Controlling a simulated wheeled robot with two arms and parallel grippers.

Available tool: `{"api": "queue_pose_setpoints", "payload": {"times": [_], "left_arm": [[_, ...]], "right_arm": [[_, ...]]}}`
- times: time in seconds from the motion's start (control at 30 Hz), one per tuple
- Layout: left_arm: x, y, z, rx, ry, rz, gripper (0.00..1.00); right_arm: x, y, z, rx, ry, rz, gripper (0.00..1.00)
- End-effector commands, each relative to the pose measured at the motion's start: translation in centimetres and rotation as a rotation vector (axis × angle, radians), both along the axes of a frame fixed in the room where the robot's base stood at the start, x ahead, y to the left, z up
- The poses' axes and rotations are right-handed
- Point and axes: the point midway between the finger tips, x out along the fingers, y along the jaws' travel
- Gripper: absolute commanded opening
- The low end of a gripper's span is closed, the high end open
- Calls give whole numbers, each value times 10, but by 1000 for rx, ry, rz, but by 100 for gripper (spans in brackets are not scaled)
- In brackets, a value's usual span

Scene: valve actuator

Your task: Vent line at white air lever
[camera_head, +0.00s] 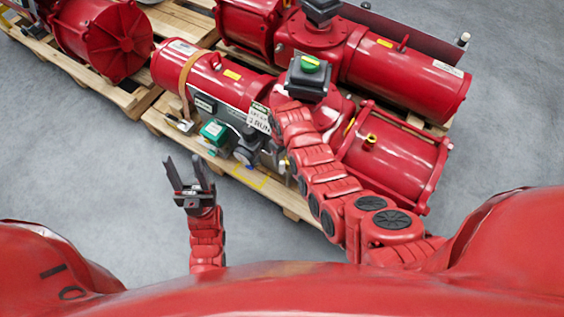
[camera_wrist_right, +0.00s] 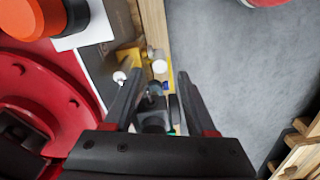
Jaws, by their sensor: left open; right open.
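A small white round part (camera_wrist_right: 159,67), which may be the white air lever, shows between my right fingertips in the right wrist view. My right gripper (camera_wrist_right: 160,76) is open, with a finger on either side of the view of it; I cannot tell whether they touch anything. Small grey fittings (camera_wrist_right: 153,103) lie between the fingers, with yellow and blue parts beside them. In the head view my right arm reaches over the red actuator (camera_head: 392,160) and hides most of that hand. My left gripper (camera_head: 190,182) is open and empty above the floor, left of the pallet.
The actuator lies on a wooden pallet (camera_head: 292,206) and carries a green box (camera_head: 213,130), a label plate and a dark box with a green top (camera_head: 309,72). More red actuators (camera_head: 400,75) stand behind. The grey floor (camera_head: 110,165) at left is clear.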

Motion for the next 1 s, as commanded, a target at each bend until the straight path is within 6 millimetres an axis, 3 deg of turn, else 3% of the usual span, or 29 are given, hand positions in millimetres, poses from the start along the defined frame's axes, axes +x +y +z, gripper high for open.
{"api": "queue_pose_setpoints", "payload": {"times": [0.4, 0.9, 0.93, 1.0], "left_arm": [[0, 0, -14, 0, 1, 0, 50], [0, 0, -17, 0, 1, 0, 50], [0, 0, -17, 0, 1, 0, 50], [0, 0, -17, 0, 0, 0, 50]], "right_arm": [[0, 1, -46, -1, -1, 2, 56], [0, 1, -53, 0, -4, 1, 56], [0, 1, -53, 0, -4, 1, 55], [0, 1, -54, 0, -4, 1, 42]]}}
